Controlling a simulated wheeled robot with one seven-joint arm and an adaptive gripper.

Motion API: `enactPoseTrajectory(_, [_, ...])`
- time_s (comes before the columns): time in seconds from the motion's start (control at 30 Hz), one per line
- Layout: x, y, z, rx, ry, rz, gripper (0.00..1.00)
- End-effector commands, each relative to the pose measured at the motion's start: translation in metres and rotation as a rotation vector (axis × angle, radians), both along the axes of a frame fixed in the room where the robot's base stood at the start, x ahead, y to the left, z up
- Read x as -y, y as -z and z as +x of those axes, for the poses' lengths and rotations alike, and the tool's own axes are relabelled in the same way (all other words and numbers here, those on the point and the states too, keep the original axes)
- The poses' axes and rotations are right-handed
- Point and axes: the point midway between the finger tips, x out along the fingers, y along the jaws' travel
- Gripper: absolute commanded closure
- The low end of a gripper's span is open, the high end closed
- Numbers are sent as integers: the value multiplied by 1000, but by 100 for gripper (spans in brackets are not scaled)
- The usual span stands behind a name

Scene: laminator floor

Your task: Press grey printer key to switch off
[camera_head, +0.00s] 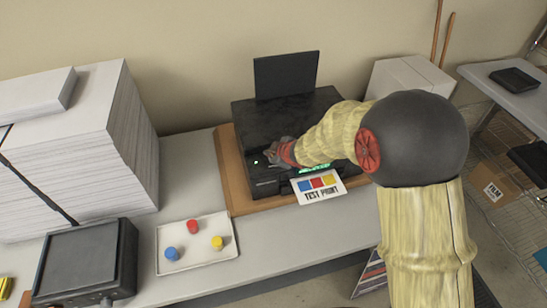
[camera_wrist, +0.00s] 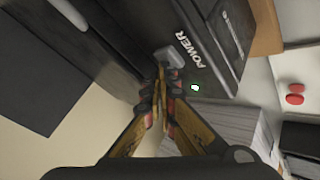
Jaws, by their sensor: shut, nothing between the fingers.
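The black printer (camera_head: 285,120) stands on a brown board on the table, with its rear flap raised. In the wrist view, its front panel (camera_wrist: 215,35) shows the white word POWER. The grey key (camera_wrist: 172,54) lies beside that lettering, partly covered by my fingers. In the head view, my gripper (camera_head: 274,155) is over the front left of the printer, and the key is hidden.
A printed TEST PRINT sheet (camera_head: 318,187) sticks out of the printer's front. A white tray (camera_head: 165,263) with blue, red and yellow pieces lies to the front left. Tall paper stacks (camera_head: 125,140) stand left, a black device (camera_head: 85,262) in front of them.

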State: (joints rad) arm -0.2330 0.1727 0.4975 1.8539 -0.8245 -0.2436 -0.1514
Motion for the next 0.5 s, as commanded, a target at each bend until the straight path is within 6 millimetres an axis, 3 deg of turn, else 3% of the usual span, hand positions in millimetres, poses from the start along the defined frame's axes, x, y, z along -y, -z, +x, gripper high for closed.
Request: enactPoseTrajectory(0.5, [0,-16,0,0,0,0,100])
